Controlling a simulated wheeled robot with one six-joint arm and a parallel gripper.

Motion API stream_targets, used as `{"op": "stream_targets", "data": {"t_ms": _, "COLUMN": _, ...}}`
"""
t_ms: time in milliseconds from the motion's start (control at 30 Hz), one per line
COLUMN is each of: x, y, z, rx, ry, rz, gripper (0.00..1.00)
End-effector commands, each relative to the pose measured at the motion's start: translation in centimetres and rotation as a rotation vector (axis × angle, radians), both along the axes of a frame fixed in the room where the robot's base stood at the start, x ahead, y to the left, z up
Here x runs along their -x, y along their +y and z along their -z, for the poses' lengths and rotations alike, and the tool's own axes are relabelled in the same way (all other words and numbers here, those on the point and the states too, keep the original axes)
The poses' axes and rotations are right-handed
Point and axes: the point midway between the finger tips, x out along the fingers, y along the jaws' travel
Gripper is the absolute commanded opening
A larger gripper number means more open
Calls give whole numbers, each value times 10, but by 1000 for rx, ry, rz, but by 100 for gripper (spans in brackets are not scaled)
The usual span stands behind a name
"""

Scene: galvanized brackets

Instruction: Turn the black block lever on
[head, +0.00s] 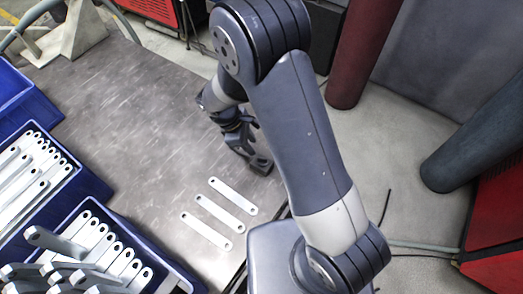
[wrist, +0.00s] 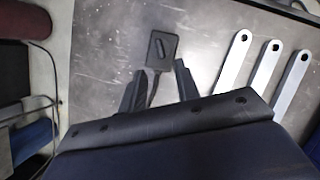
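The black block (wrist: 153,60) lies on the metal table, just ahead of my gripper (wrist: 160,68) in the wrist view. A small dark oblong lever (wrist: 161,49) sits on its face, tilted slightly from the block's long direction. My gripper is open, with one finger on each side of a narrow dark strip running back from the block. Nothing shows held between the fingers. In the head view my gripper (head: 243,146) points down over the table, with the block (head: 263,166) at its tip. I cannot tell whether the fingers touch the block.
Three pale flat brackets (head: 219,208) lie beside the block; they also show in the wrist view (wrist: 266,68). Blue crates (head: 88,187) full of brackets stand at the left. The table (head: 130,100) is clear behind the gripper. Its edge is close to the block.

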Motion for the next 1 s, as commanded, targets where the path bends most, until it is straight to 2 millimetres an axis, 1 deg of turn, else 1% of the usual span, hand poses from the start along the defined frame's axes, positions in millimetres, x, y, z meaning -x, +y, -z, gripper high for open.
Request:
{"op": "stream_targets", "data": {"t_ms": 33, "x": 2, "y": -5, "z": 9, "rx": 3, "ry": 6, "rz": 2, "gripper": 31}}
{"op": "stream_targets", "data": {"t_ms": 200, "x": 3, "y": -17, "z": 38, "rx": 2, "ry": 5, "rz": 3, "gripper": 31}}
{"op": "stream_targets", "data": {"t_ms": 400, "x": 5, "y": -28, "z": 64, "rx": 2, "ry": 4, "rz": 2, "gripper": 31}}
{"op": "stream_targets", "data": {"t_ms": 600, "x": 5, "y": -32, "z": 76, "rx": 0, "ry": 1, "rz": 3, "gripper": 31}}
{"op": "stream_targets", "data": {"t_ms": 900, "x": 5, "y": -32, "z": 77, "rx": -1, "ry": 0, "rz": 2, "gripper": 31}}
{"op": "stream_targets", "data": {"t_ms": 1000, "x": 5, "y": -32, "z": 77, "rx": -1, "ry": 0, "rz": 2, "gripper": 23}}
